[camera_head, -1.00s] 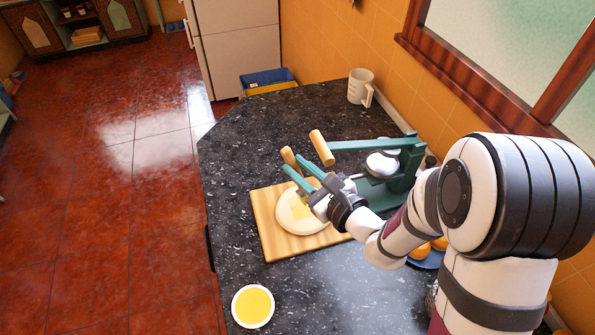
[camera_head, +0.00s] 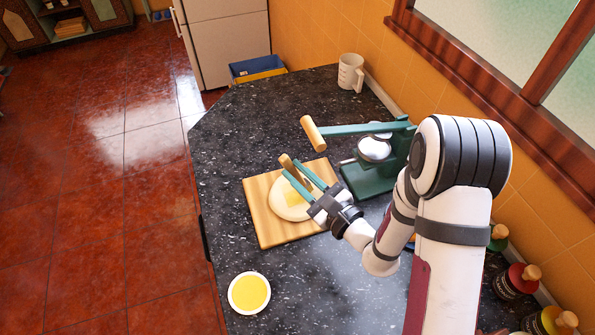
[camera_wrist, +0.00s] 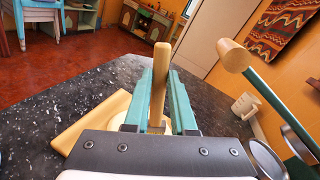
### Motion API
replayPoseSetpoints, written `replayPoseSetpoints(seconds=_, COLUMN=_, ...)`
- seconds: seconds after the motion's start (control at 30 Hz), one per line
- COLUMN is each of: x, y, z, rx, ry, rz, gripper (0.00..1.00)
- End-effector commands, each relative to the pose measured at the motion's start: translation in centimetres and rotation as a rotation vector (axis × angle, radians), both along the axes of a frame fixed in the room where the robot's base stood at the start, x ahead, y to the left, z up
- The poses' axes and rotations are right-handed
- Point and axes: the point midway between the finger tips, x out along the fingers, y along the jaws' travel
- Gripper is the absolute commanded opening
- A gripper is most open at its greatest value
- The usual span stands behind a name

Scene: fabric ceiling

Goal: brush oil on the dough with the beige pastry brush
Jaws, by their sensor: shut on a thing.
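My gripper (camera_head: 292,168) is shut on the beige pastry brush (camera_head: 289,164), its teal fingers on either side of the handle. In the wrist view the brush (camera_wrist: 160,80) stands upright between the fingers (camera_wrist: 161,72), and its bristles are mostly hidden. A white bowl of yellow oil (camera_head: 249,293) stands in front of the board.
A green press (camera_head: 375,180) with a wooden-handled lever (camera_head: 312,134) stands right of the board, close to my arm. A white jug (camera_head: 350,72) is at the back. Bottles (camera_head: 515,281) stand at the front right. The counter left of the board is clear.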

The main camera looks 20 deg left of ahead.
Motion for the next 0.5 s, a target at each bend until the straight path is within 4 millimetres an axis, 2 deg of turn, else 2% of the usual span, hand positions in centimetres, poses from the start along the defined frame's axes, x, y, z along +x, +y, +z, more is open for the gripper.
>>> replayPoseSetpoints(seconds=0.5, x=-0.01, y=0.02, z=-0.47, rx=-0.001, ry=0.002, rz=0.001, gripper=0.0)
